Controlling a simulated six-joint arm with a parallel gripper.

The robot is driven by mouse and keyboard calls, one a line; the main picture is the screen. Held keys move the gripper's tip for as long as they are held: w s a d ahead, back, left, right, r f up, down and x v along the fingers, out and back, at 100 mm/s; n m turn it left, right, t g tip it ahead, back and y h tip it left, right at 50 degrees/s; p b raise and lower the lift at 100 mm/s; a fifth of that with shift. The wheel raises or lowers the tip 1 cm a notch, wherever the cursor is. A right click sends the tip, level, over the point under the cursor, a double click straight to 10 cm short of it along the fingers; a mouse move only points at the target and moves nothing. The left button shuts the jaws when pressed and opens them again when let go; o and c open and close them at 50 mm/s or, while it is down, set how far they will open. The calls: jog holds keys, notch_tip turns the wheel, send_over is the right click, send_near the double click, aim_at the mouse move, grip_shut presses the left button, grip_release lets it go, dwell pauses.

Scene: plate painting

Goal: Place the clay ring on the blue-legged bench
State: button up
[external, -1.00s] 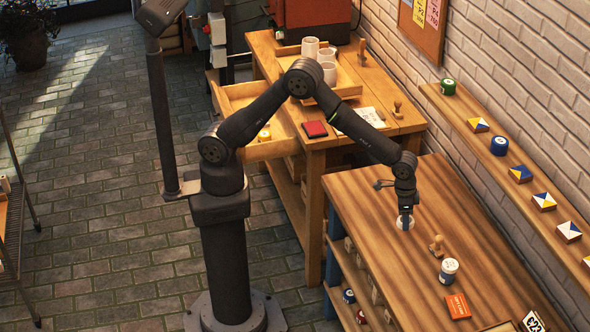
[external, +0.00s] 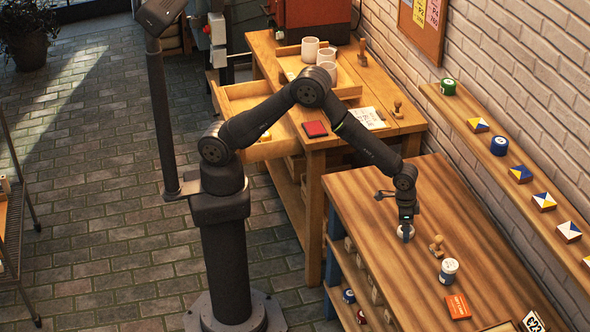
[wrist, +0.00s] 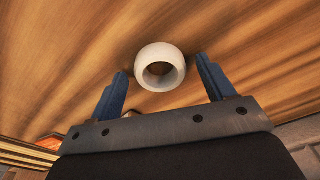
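The clay ring (wrist: 160,52) is a pale, thick band with a round hole. In the wrist view it lies on the wooden top, between and just past my fingertips, with a gap at each side. In the external view the ring (external: 401,233) shows partly behind a finger. It is on the left part of the blue-legged bench (external: 450,215), whose blue leg stands at the front left. My gripper (external: 407,229) is low over the bench top, around the ring. Its two blue fingers are open and hold nothing.
A wooden stamp (external: 437,246), a white-and-blue jar (external: 449,270) and an orange box (external: 458,306) stand to the right on the same bench. A wall shelf (external: 527,205) runs behind with tiles and jars. A second table (external: 312,140) with a tray of cups is at left.

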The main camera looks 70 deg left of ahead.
aim_at(401, 229)
notch_tip(401, 229, up, 12)
jog(key=s, duration=0.1)
jog(key=shift+s+a, duration=0.15)
jog(key=shift+a, duration=0.1)
dwell(0.4)
jog(key=shift+r, duration=0.1)
jog(key=f, duration=0.4)
jog(key=w+f, duration=0.1)
jog(key=f, duration=0.7)
jog(key=shift+w+d, duration=0.15)
jog(key=shift+d, duration=0.1)
jog(key=shift+w+r, duration=0.1)
jog(key=shift+r, duration=1.85)
